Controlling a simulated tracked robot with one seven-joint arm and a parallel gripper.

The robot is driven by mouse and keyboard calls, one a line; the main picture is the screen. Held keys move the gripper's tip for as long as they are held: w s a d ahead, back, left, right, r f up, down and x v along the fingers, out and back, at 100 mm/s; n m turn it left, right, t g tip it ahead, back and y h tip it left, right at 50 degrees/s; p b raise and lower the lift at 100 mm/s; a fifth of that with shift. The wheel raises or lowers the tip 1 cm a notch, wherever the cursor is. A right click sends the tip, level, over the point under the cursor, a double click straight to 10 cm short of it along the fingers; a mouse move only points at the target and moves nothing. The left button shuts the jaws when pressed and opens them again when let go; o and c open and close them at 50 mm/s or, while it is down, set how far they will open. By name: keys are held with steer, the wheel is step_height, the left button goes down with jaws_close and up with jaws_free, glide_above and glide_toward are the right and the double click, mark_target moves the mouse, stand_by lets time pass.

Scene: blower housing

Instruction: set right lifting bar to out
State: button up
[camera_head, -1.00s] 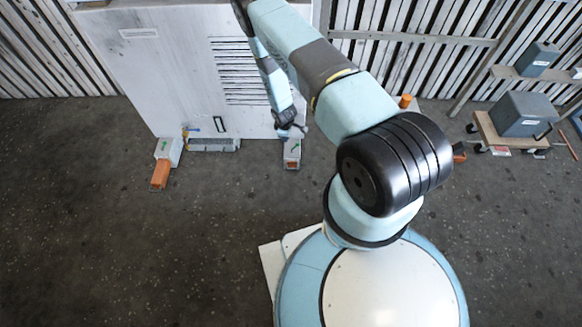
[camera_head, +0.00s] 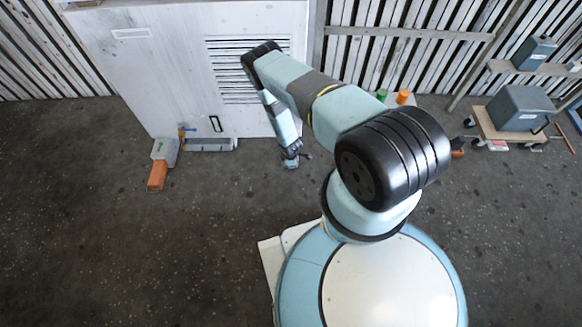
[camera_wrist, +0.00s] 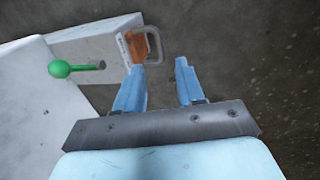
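The right lifting bar shows in the wrist view as an orange end (camera_wrist: 137,48) at the mouth of its pale housing (camera_wrist: 90,42). A grey loop handle (camera_wrist: 155,45) stands on that end. A green ball knob (camera_wrist: 60,68) on a thin pin is left of it. My gripper (camera_wrist: 160,68) is open and empty. Its blue fingertips are close to the handle, which appears just ahead of the gap; I cannot tell whether they touch it. In the head view my gripper (camera_head: 291,160) hides the right bar and its housing.
The white blower housing (camera_head: 170,80) with louvres stands behind. At its left foot, an orange bar (camera_head: 157,176) sticks out of its holder. A wheeled cart (camera_head: 495,135) with a grey box (camera_head: 522,108) is at right. The floor in front is clear.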

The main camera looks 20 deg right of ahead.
steer(key=f, duration=0.2)
steer(key=w+f, duration=0.1)
steer(key=f, duration=0.5)
steer(key=shift+w+d, duration=0.25)
steer(key=shift+r, duration=0.1)
jaws_close()
stand_by(0.4)
